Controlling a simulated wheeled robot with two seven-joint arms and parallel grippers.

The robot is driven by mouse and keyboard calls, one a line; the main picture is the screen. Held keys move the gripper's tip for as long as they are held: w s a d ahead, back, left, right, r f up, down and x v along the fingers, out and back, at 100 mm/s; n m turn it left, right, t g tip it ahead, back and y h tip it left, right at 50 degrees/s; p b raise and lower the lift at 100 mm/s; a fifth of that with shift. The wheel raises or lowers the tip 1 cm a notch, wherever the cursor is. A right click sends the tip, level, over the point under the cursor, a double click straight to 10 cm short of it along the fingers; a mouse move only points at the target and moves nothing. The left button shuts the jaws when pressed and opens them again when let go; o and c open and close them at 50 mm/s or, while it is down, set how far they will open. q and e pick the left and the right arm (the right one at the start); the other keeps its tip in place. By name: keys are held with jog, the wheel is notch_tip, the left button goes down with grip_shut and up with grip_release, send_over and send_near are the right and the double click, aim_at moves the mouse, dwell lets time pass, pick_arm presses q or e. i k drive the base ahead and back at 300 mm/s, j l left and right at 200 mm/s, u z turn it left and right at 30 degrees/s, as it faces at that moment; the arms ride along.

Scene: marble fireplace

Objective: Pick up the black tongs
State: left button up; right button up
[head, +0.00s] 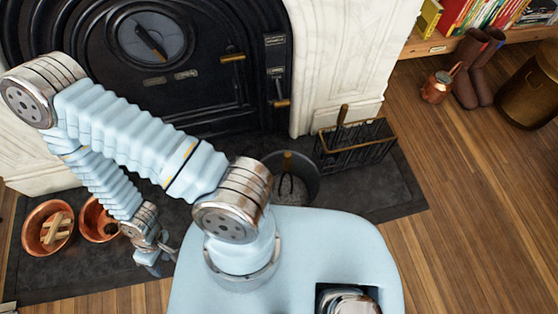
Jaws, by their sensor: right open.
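A dark two-pronged tool with a brown top, which looks like the black tongs (287,174), stands in a dark round bucket (311,186) on the hearth, just beyond my base. The bucket holds grey material, and the lower ends of the prongs are hard to make out. My right gripper (161,262) is open and hangs low at the left, beside the copper bowls and well left of the bucket. It appears empty. My left gripper is not in view.
Two copper bowls (29,239) sit left of my right gripper; the larger holds wood pieces. A black wire rack (355,150) with a dark-handled tool stands right of the bucket. The black stove (200,108) rises behind. Wooden floor (470,220) at right is clear.

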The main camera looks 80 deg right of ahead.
aim_at(287, 158)
jog(key=j+z, duration=0.15)
jog(key=z, duration=1.9)
jog(key=l+z, duration=0.15)
jog(key=z, duration=0.25)
jog(key=i+l+z, duration=0.1)
jog(key=z, duration=0.35)
